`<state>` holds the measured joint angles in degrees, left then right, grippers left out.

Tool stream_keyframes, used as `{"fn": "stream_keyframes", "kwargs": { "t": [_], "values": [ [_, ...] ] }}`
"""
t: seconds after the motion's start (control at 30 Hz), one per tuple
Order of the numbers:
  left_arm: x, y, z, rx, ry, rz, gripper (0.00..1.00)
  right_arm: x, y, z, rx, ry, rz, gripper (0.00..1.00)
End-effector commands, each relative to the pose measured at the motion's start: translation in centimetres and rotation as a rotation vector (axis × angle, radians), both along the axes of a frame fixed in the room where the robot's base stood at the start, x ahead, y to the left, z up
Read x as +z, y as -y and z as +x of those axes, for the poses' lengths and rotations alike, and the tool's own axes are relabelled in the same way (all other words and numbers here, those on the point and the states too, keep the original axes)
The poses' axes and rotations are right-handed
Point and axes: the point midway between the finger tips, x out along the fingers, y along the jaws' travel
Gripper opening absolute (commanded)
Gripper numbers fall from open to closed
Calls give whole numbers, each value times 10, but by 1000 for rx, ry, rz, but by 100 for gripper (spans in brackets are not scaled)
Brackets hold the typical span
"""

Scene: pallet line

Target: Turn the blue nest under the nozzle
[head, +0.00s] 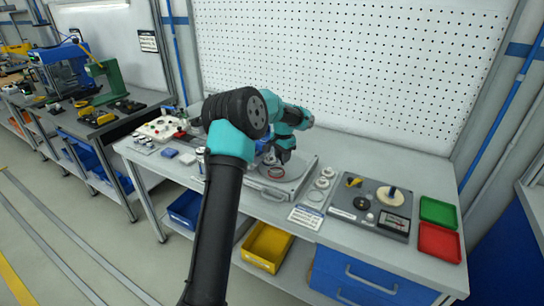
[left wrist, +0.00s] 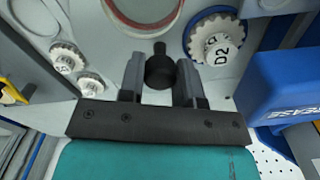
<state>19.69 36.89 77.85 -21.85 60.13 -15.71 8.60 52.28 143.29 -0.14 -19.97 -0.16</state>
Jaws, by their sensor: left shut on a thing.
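The pale round turntable (head: 294,182) sits on the bench, partly hidden behind my arm. A red-ringed nest (head: 275,173) is on its near side and shows at the top of the left wrist view (left wrist: 143,22). The blue-ringed nest (left wrist: 190,45) is to its right in the left wrist view and holds a white toothed part marked D2 (left wrist: 217,50). My left gripper (head: 281,159) is over the turntable, its fingers (left wrist: 160,82) shut on a black knob (left wrist: 160,68). I cannot make out the nozzle. My right gripper is not in view.
White toothed parts (head: 322,183) stand right of the turntable, beside a grey gauge station (head: 370,208). Green (head: 438,211) and red (head: 438,242) trays lie at the right end. A blue body with white lettering (left wrist: 290,85) is close right of my left gripper.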

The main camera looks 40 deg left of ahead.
Motion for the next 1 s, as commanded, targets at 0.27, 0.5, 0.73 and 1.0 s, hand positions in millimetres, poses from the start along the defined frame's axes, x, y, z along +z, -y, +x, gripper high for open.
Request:
{"fn": "stream_keyframes", "kwargs": {
  "t": [0.27,0.5,0.73,1.0],
  "values": [
    [0,10,9,-45,1,1,0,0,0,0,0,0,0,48],
    [0,10,9,-46,0,1,0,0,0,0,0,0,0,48],
    [0,10,9,-46,0,0,44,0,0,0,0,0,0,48],
    [0,10,9,-46,0,0,56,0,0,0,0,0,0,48]
  ]
}}
